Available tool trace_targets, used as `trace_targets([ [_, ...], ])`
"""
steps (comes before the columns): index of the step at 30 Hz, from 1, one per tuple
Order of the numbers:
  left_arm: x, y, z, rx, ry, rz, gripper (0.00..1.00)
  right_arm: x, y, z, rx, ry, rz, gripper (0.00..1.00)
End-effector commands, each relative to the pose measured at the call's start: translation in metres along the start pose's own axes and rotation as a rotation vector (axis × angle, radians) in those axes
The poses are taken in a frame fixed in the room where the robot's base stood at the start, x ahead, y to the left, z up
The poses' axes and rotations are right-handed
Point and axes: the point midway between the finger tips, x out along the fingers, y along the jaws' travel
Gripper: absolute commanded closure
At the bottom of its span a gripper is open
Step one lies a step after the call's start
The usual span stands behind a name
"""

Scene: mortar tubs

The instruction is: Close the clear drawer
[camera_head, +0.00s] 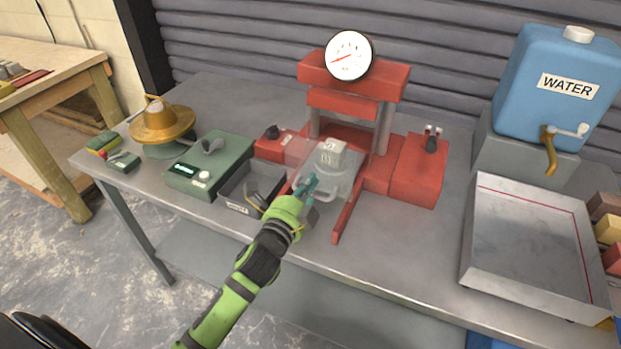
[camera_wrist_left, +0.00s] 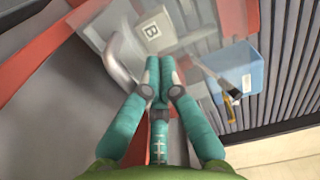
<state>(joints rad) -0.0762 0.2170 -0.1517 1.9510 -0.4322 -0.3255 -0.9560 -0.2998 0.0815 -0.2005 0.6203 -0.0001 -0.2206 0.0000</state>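The clear drawer (camera_head: 345,187) is at the front of the red press (camera_head: 350,90) in the head view and appears pulled out between its red side rails. A pale grey block (camera_head: 329,155) sits in it; its letter B shows in the wrist view (camera_wrist_left: 152,30). The drawer's curved handle (camera_wrist_left: 124,58) is just left of my fingertips there. My left gripper (camera_head: 306,187) has its teal fingers together (camera_wrist_left: 163,80), with nothing visible between them. It is at the drawer's front, close to the handle; I cannot tell whether they touch. My right gripper is not in view.
A dark open bin (camera_head: 233,190) and a green scale (camera_head: 190,181) stand left of the press. A metal tray (camera_head: 530,291) and a blue water tank (camera_head: 548,103) are at the right. The bench (camera_head: 405,245) is clear between the press and the tray.

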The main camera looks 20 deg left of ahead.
Motion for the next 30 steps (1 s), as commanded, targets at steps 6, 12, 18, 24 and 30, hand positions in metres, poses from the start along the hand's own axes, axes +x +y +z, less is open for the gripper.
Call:
trace_targets([
  [6, 0.008, 0.0, 0.0, -0.002, 0.0, 0.001, 1.0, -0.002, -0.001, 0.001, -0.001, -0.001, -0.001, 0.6],
  [12, 0.008, 0.001, 0.0, -0.002, 0.0, 0.001, 1.0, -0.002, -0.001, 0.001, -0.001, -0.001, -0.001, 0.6],
  [18, 0.02, 0.001, 0.0, 0.0, 0.0, -0.001, 1.0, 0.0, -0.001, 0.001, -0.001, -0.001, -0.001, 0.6],
  [24, 0.066, 0.001, 0.0, 0.002, 0.0, -0.004, 1.0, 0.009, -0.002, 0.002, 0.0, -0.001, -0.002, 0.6],
  [30, 0.109, 0.003, 0.0, 0.001, 0.001, -0.002, 1.0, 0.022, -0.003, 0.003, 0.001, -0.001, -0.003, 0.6],
])
